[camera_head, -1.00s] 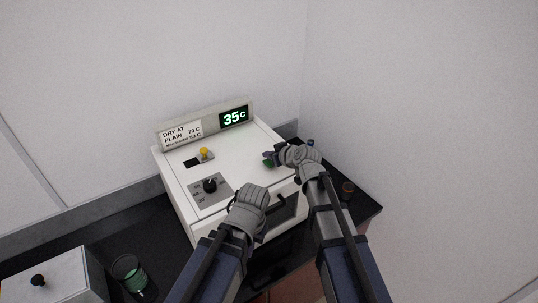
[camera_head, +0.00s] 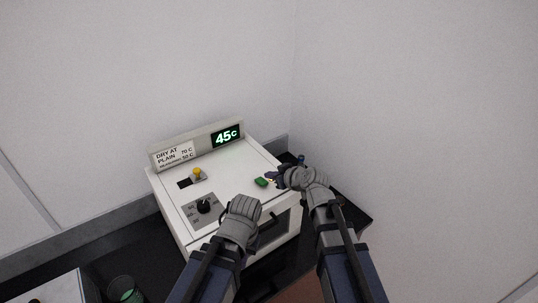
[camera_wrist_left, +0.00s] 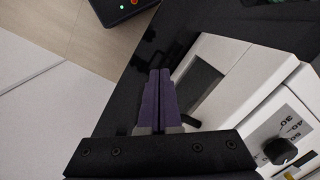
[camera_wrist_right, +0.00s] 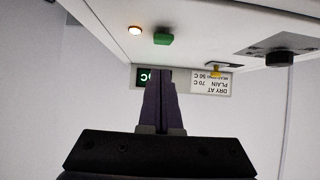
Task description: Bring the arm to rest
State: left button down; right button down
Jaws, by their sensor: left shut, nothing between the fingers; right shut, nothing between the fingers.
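The white oven (camera_head: 228,175) stands in the corner, its display (camera_head: 227,135) reading 45 C. My right gripper (camera_head: 274,177) is just right of the green button (camera_head: 261,182), apart from it. In the right wrist view its dark fingers (camera_wrist_right: 158,98) are closed together and empty, with the green button (camera_wrist_right: 164,39) beyond them. My left gripper is lower, by the oven's front; its hand hides the fingertips in the head view. In the left wrist view its purple fingers (camera_wrist_left: 160,98) are closed and empty beside the oven door window (camera_wrist_left: 197,88).
A dial (camera_head: 204,206) and a yellow switch (camera_head: 197,173) are on the oven top. A lit orange lamp (camera_wrist_right: 135,30) is beside the green button. A sign (camera_head: 175,154) reads dry at plain 70 C. A green-filled glass (camera_head: 126,290) stands on the dark bench at lower left.

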jog(key=s+d+f+m+g+h+b, duration=0.1)
jog(key=s+d+f+m+g+h, duration=0.25)
jog(key=s+d+f, duration=0.5)
jog(key=s+d+f+m+g+h, duration=0.3)
jog(key=s+d+g, duration=0.2)
jog(key=s, duration=0.6)
jog(key=s+a+f+n+b, duration=0.1)
jog(key=s+a+f+b, duration=0.1)
jog(key=a+f+b, duration=0.3)
jog(key=s+a+f+n+g+h+b, duration=0.1)
jog(key=a+f+b, duration=0.5)
jog(key=f+b, duration=0.6)
jog(key=shift+s+n+b, duration=0.4)
jog(key=shift+s+n, duration=0.35)
jog(key=shift+s, duration=0.2)
jog(key=shift+f, duration=0.1)
